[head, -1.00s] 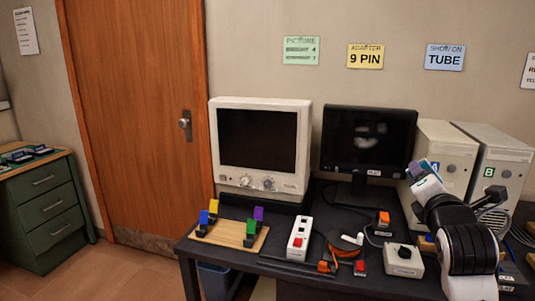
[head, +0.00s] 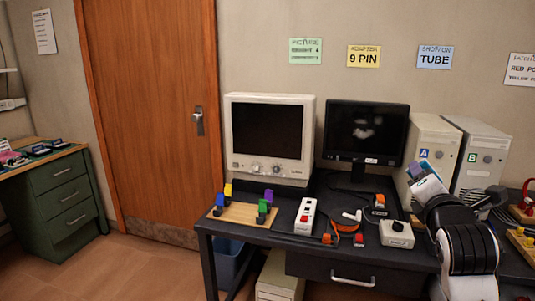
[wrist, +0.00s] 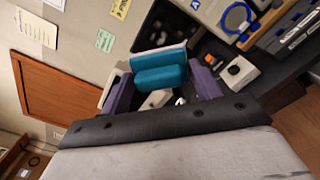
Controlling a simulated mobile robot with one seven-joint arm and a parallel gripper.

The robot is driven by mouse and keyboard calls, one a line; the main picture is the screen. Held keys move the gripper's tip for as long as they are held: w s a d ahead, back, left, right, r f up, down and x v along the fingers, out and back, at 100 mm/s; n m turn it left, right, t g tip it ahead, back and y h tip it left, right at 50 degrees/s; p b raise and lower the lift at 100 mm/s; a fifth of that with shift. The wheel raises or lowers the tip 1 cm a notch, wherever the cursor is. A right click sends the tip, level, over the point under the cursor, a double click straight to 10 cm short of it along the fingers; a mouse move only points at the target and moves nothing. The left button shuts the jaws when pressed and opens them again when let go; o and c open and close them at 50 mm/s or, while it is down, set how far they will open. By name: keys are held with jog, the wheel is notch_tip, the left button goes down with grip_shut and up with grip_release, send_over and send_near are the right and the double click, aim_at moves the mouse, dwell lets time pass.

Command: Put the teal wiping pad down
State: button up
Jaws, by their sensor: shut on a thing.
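The teal wiping pad (wrist: 162,77) is held between the two purple fingers of my gripper (wrist: 160,88) in the wrist view. It has a pale strip along its top edge. In the head view my gripper (head: 420,176) is raised in front of the tower marked A, above the right part of the desk. The pad shows there only as a small bluish patch, mostly hidden by the gripper. The pad is in the air, apart from the black desk (head: 335,258).
The desk carries a white CRT monitor (head: 270,138), a black flat monitor (head: 366,130), two computer towers (head: 430,150), a wooden board with coloured clips (head: 242,214), a white switch strip (head: 306,216) and a knob box (head: 396,234). A green cabinet (head: 62,203) stands left of the door.

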jog(key=w+a+f, duration=0.2)
jog(key=w+f, duration=0.3)
jog(key=f, duration=0.6)
jog(key=w+a+f, duration=0.3)
jog(key=w+f, duration=0.3)
jog(key=f, duration=0.5)
jog(key=a+f, duration=0.6)
jog(key=f, duration=0.6)
jog(key=s+a+f+n+y, duration=0.1)
jog(key=s+a+f+y, duration=0.1)
jog(key=s+a+f, duration=0.4)
jog(key=s+a+f+n+y, duration=0.2)
jog(key=s+a+f, duration=0.4)
jog(key=a+f, duration=0.9)
notch_tip(320, 180, down, 4)
jog(key=shift+s+a+r+t+y, duration=0.3)
jog(key=shift+a+y, duration=0.1)
jog(key=shift+y, duration=0.1)
